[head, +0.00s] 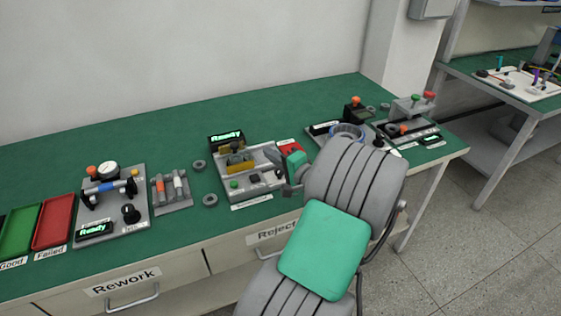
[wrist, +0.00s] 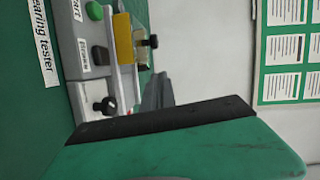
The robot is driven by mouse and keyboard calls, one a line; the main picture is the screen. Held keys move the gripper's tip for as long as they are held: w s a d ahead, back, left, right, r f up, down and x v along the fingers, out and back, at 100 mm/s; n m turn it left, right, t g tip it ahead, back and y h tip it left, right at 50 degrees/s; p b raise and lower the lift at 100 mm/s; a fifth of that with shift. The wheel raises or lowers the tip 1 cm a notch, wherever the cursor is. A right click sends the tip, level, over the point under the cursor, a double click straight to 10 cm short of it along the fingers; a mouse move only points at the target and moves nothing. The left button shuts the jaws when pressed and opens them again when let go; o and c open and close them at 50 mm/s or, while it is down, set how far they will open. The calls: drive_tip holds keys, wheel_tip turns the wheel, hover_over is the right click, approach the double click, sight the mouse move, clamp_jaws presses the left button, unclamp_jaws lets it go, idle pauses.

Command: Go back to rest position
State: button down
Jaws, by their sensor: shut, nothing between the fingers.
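My gripper (head: 280,158) is beside the right end of the grey bearing tester (head: 262,183), above the green workbench. Its fingers are together with nothing between them. In the wrist view, the grey fingers (wrist: 157,90) show past the black edge of my green hand, near the tester's yellow block. My thick grey arm with a green panel crosses the right half of the head view and hides part of the bench front.
At left are a gauge fixture (head: 112,195), a small grey rack (head: 171,190), a red tray (head: 54,221) and a green tray (head: 20,231). Loose rings (head: 210,200) lie near the tester. More stations (head: 405,125) stand at right. The bench's back strip (head: 290,105) is clear.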

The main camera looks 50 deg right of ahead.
drive_tip(key=s, duration=0.4)
drive_tip(key=w+a+f+n+g+y+p, duration=0.15)
drive_tip(key=w+a+n+g+y, duration=0.35)
drive_tip(key=a, duration=0.6)
drive_tip(key=w+a+n+g+p, duration=0.25)
drive_tip(key=a+n, duration=0.35)
drive_tip(key=a, duration=0.6)
drive_tip(key=s+a+r+n+g+h+p, duration=0.1)
drive_tip(key=s+a+r+n+g, duration=0.1)
drive_tip(key=s+a, duration=0.4)
drive_tip(key=s+a+r+n+g+h+p, duration=0.1)
drive_tip(key=s+a+r+n+g+h, duration=0.1)
drive_tip(key=s+a+r+n+g, duration=0.1)
drive_tip(key=s+a+n+g, duration=0.1)
drive_tip(key=s+a+n, duration=0.1)
drive_tip(key=shift+s+a+p, duration=0.35)
